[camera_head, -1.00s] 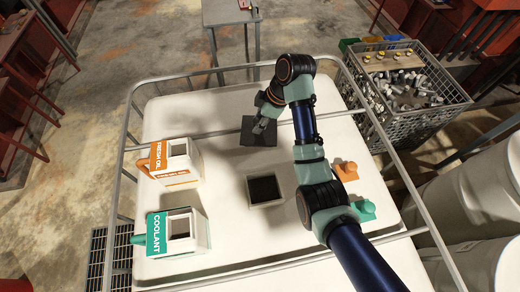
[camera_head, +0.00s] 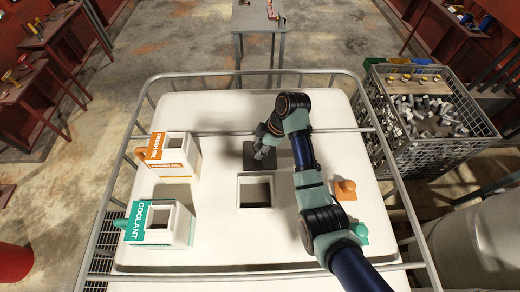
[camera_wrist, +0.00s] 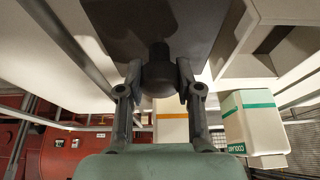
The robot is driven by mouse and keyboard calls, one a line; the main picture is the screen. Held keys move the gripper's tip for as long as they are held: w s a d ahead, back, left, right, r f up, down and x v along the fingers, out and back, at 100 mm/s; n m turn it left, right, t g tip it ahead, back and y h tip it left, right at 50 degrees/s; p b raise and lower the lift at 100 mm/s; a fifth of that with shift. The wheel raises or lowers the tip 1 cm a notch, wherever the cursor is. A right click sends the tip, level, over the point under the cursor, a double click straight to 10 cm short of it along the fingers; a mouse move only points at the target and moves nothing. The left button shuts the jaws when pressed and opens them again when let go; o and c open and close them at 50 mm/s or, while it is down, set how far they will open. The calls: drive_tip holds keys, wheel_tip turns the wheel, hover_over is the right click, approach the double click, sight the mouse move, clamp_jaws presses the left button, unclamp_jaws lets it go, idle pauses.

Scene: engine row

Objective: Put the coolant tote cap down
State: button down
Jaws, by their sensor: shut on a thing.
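The cap is a dark square plate (camera_head: 257,162) with a round knob in its middle. It lies flat at or just above the white tote top (camera_head: 228,240), just beyond the square opening (camera_head: 255,192); I cannot tell if it touches. In the wrist view, both fingers of my gripper (camera_wrist: 158,85) close around the knob, and the dark plate (camera_wrist: 150,22) fills the top middle. The square opening is uncovered and dark inside.
A white coolant container (camera_head: 172,222) and a fresh oil container (camera_head: 180,157) stand at left on the tote. Orange (camera_head: 345,189) and green (camera_head: 359,232) knobbed pieces sit at right, by my arm. A metal rail (camera_head: 250,72) rings the tote. A wire crate (camera_head: 430,110) stands beyond right.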

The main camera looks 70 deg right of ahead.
drive_tip(key=shift+f, duration=0.35)
drive_tip(key=shift+f, duration=0.1)
drive_tip(key=shift+f, duration=0.1)
drive_tip(key=c, duration=0.8)
unclamp_jaws()
drive_tip(key=shift+o, duration=0.2)
drive_tip(key=p+v, duration=0.6)
drive_tip(key=v, duration=0.6)
